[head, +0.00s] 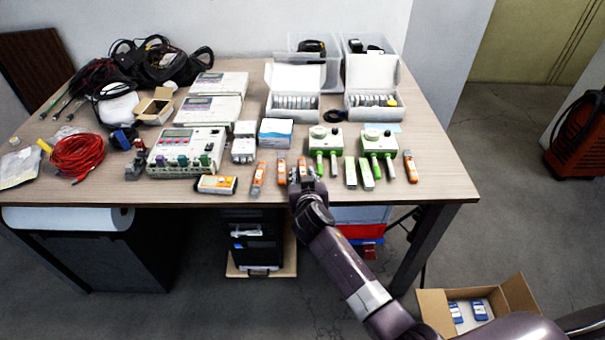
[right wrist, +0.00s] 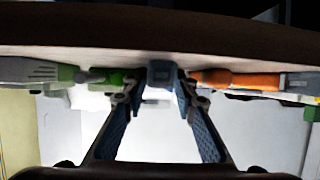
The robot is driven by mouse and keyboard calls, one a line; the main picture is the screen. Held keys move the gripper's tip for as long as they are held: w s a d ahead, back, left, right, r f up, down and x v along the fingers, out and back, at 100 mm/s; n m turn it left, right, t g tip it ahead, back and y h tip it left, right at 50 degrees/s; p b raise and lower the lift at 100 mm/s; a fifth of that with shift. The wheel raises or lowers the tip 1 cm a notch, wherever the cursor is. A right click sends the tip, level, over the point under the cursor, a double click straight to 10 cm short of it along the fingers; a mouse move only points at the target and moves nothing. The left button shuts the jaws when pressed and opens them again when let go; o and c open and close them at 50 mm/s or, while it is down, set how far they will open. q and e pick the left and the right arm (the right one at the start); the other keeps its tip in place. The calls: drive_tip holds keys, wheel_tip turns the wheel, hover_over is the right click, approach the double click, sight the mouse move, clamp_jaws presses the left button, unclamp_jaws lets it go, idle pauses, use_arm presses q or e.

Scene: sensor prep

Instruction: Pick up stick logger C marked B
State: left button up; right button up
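Several slim stick loggers lie along the table's front edge. Orange-and-grey ones are a left one (head: 258,178), a middle one (head: 281,172) and a far right one (head: 411,166); two green-and-white ones (head: 350,173) lie between. Their letters are too small to read, so I cannot tell which is C marked B. My right gripper (head: 303,180) is at the front edge, partly hiding another stick (head: 302,163). In the right wrist view, my open right fingers (right wrist: 158,88) stand either side of a blue-grey end (right wrist: 162,72), with an orange stick (right wrist: 240,80) to the right. My left gripper is out of view.
Two white-and-green devices (head: 326,138) with probes stand behind the sticks. An orange-and-white meter (head: 217,184) and a large grey instrument (head: 187,150) are to the left. White boxes (head: 293,78) stand at the back. An open carton (head: 432,305) is on the floor at right.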

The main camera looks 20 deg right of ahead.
clamp_jaws()
drive_tip(key=shift+r, duration=0.1)
